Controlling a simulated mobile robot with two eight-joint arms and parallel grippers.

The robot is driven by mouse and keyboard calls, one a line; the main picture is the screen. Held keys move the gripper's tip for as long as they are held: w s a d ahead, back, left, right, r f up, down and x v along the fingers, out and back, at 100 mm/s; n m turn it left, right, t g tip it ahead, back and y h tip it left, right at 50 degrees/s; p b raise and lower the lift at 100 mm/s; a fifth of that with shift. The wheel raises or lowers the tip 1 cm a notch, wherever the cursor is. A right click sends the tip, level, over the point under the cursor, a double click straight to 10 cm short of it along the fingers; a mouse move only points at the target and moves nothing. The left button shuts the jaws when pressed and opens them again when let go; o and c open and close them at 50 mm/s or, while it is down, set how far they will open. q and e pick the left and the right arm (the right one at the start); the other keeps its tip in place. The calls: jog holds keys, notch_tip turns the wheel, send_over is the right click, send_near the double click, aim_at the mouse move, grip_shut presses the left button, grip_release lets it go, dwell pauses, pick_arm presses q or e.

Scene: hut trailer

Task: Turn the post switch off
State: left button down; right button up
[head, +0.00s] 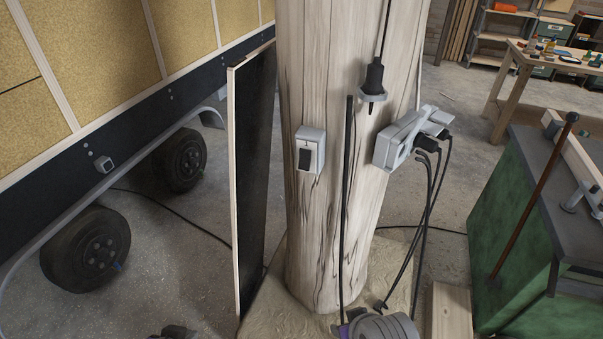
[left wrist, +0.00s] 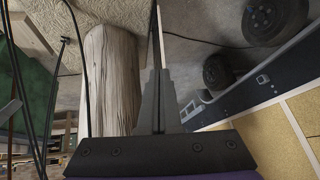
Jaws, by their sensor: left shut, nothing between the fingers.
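The pale wooden post (head: 330,230) stands in the middle of the head view. A small grey switch box with a dark rocker (head: 305,158) is fixed to its front left face at mid height. Whether the rocker is on or off I cannot tell. My left gripper (head: 180,331) only just shows at the bottom edge of the head view, low and left of the post, well apart from the switch. In the left wrist view its grey fingers (left wrist: 157,100) are shut together and empty. The post (left wrist: 112,80) shows upside down left of them; the switch does not show there.
A grey socket unit (head: 397,140) with plugs and hanging black cables sits on the post's right side. A dark upright board (head: 253,180) stands close on its left. The trailer (head: 100,100) is at the left, a green cabinet (head: 515,235) at the right.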

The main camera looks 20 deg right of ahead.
pick_arm(q)
jog(key=w+d+r+m+t+h, duration=0.2)
jog(key=w+d+r+m, duration=0.4)
jog(key=d+r+m, duration=0.4)
jog(key=w+d+r+m+t+h, duration=0.2)
jog(key=w+d+r+m+h, duration=0.2)
jog(key=d+r+m, duration=0.6)
notch_tip(320, 180, up, 3)
jog(key=shift+w+d+f+p, duration=0.1)
jog(key=shift+w+d+p, duration=0.35)
jog(key=shift+w+d, duration=0.4)
send_near(304, 160)
jog(key=w+d+f, duration=0.3)
jog(key=w+f, duration=0.1)
jog(key=f, duration=0.1)
jog(key=shift+d+f, duration=0.15)
jog(key=shift+d, duration=0.05)
